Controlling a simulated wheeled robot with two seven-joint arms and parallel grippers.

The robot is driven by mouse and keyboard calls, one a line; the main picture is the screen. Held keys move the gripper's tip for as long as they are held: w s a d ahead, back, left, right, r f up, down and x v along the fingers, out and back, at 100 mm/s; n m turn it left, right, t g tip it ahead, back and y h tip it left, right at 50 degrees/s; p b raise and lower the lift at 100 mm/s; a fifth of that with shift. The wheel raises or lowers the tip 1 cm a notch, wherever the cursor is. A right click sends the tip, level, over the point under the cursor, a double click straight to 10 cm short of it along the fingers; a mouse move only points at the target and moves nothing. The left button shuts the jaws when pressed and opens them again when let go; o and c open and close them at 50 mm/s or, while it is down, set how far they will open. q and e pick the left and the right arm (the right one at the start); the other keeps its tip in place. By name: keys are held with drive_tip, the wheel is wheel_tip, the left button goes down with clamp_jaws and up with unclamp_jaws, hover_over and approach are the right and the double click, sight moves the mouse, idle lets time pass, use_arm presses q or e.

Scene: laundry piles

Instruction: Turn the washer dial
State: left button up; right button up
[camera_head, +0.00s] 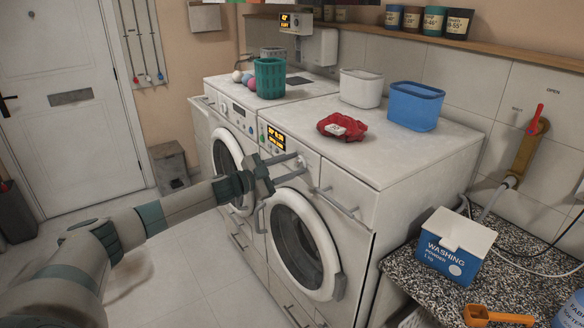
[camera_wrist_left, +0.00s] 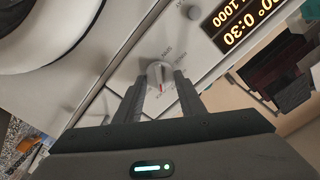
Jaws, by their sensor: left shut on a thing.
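The washer (camera_head: 365,195) is the nearer white front-loader, with a round door and a lit orange display (camera_head: 276,138). Its display also shows at the top right of the left wrist view (camera_wrist_left: 234,22). The dial (camera_wrist_left: 158,74) is a small pale round knob with a red mark, on the panel below printed labels. My left gripper (camera_head: 301,165) reaches the washer's front panel from the left. In the left wrist view its two dark fingers stand on either side of the dial and are shut on it. In the head view the dial is mostly hidden by the gripper. My right gripper is out of view.
A silver bar handle (camera_head: 335,202) sticks out of the panel right of my gripper. A second machine (camera_head: 215,92) stands to the left. A red cloth (camera_head: 342,127), white bin (camera_head: 361,88) and blue bin (camera_head: 414,106) sit on top.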

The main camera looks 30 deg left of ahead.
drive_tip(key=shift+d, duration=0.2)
use_arm(q)
drive_tip(key=o, duration=1)
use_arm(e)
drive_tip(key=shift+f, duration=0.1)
use_arm(q)
drive_tip(key=shift+b+v, duration=0.45)
drive_tip(key=shift+v, duration=0.45)
drive_tip(key=b+v, duration=0.4)
drive_tip(key=v, duration=1.1)
drive_tip(key=shift+s+b, duration=0.25)
drive_tip(key=shift+b, duration=0.05)
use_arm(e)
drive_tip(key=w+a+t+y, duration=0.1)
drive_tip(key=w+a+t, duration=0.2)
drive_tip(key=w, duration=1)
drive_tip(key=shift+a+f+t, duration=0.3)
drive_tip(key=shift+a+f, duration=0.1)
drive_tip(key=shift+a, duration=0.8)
use_arm(q)
drive_tip(key=shift+a, duration=0.1)
